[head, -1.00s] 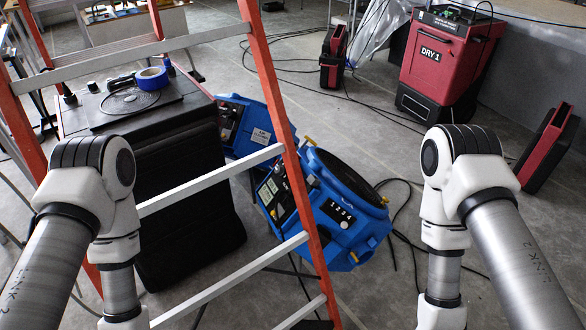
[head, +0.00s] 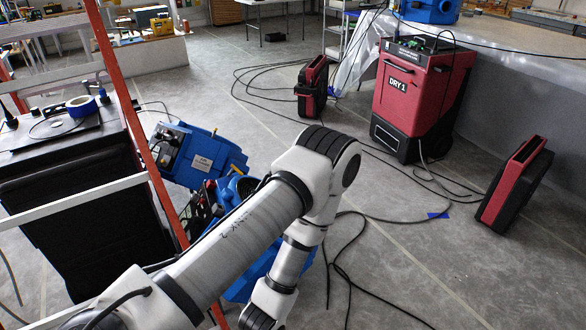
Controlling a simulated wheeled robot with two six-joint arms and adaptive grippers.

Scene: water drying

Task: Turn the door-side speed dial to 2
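Two blue air movers stand on the floor. The farther blue air mover (head: 194,157), with its label and control panel, shows past the ladder. The nearer blue air mover (head: 246,186) is mostly hidden behind my arm; only bits of its blue body show around the links. Its numbered speed dial is hidden, and I cannot make out a dial setting on either machine. One arm of mine comes in from the lower left, rises across the nearer air mover and bends down at the bottom edge. Neither gripper is in view.
The red DRY 1 dehumidifier (head: 426,97) and a red-black unit (head: 512,184) stand at right. Cables (head: 350,245) cross otherwise open floor.

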